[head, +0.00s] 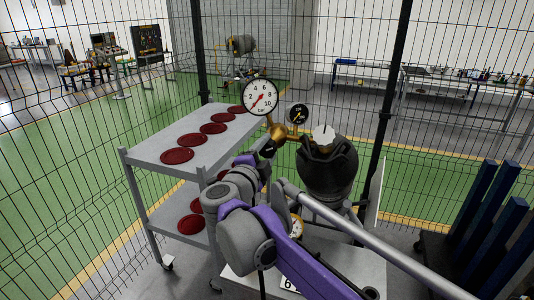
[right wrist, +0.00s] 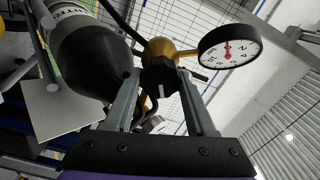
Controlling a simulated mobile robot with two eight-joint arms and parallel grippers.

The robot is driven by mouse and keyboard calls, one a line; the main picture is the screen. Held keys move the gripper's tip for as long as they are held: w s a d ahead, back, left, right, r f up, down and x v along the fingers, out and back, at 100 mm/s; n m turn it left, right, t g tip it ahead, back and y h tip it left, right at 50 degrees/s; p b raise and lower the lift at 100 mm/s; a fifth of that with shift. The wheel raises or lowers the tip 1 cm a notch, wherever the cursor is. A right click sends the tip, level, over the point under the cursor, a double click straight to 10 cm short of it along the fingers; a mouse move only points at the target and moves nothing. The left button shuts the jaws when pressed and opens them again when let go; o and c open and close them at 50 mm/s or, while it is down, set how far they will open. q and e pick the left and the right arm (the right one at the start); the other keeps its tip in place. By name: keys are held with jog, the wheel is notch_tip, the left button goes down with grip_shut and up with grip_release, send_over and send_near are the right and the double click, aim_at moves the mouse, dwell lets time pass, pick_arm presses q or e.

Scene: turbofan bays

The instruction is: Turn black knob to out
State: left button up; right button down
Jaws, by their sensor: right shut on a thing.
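The black knob (right wrist: 160,76) sits in front of a brass regulator body (right wrist: 158,50) in the right wrist view. It carries a white mark, which lies at its lower edge in that picture. My right gripper (right wrist: 162,80) has one finger on each side of the knob and is shut on it. In the head view the right gripper (head: 266,148) is at the brass body (head: 278,131), and the knob is mostly hidden by the gripper. A large white pressure gauge (head: 261,97) stands above it; it also shows in the right wrist view (right wrist: 229,50). My left gripper is not in view.
A smaller black gauge (head: 298,115) and a dark, round-shouldered vessel (head: 327,175) stand right of the gripper. A grey cart (head: 150,146) with dark red discs is at left. Wire fence surrounds the spot; blue uprights (head: 490,215) stand at right.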

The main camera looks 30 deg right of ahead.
jog(key=n+b, duration=0.1)
jog(key=n, duration=0.5)
jog(key=n+b, duration=0.1)
jog(key=n, duration=0.5)
jog(key=shift+w+a+r, duration=0.1)
dwell(0.4)
jog(key=shift+c, duration=1.1)
grip_release()
jog(key=shift+a, duration=0.1)
jog(key=b+v, duration=0.1)
jog(key=v, duration=0.9)
jog(key=shift+s+a, duration=0.15)
jog(key=shift+s, duration=0.2)
